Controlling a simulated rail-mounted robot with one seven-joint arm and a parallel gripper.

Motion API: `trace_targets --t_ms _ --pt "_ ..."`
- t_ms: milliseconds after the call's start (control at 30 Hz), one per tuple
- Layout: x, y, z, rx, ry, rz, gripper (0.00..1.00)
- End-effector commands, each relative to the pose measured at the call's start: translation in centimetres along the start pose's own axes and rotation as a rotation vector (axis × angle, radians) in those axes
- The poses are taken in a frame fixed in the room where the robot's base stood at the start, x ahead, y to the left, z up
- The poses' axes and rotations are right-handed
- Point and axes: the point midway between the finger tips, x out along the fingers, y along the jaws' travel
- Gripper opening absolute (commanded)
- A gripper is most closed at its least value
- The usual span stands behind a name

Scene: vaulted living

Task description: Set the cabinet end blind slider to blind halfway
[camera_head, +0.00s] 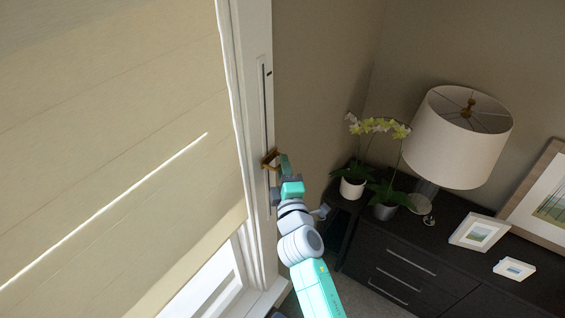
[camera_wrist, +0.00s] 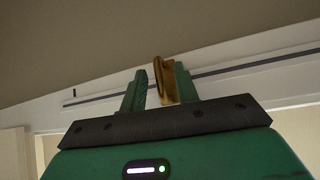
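The slider's brass handle (camera_head: 269,160) sits on a narrow vertical track (camera_head: 265,110) on the white window frame, below the middle of the track. A short black mark (camera_head: 269,73) is beside the track near its upper end. The beige blind (camera_head: 120,130) hangs over most of the window, with bare glass below its lower edge. My gripper (camera_head: 280,162) is at the handle. In the wrist view, the brass handle (camera_wrist: 168,82) stands between the fingers of my gripper (camera_wrist: 160,85), close to the right finger. A gap shows between it and the left finger.
A dark cabinet (camera_head: 400,255) stands right of the window. It carries two potted plants (camera_head: 384,205), a lamp (camera_head: 455,140) and picture frames (camera_head: 480,232). The wall beside the track is bare.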

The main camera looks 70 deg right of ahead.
Motion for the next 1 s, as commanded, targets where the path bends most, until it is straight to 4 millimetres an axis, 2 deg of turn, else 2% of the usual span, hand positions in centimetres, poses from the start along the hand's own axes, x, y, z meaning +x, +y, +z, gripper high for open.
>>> trace_targets --t_ms 100,300,1000 --pt "-2.7 -0.2 0.0 0.002 0.000 -0.003 0.30" --pt "-5.3 -0.1 0.0 0.001 0.001 -0.001 0.30" --pt "-5.7 0.0 0.0 0.001 0.000 -0.001 0.30"
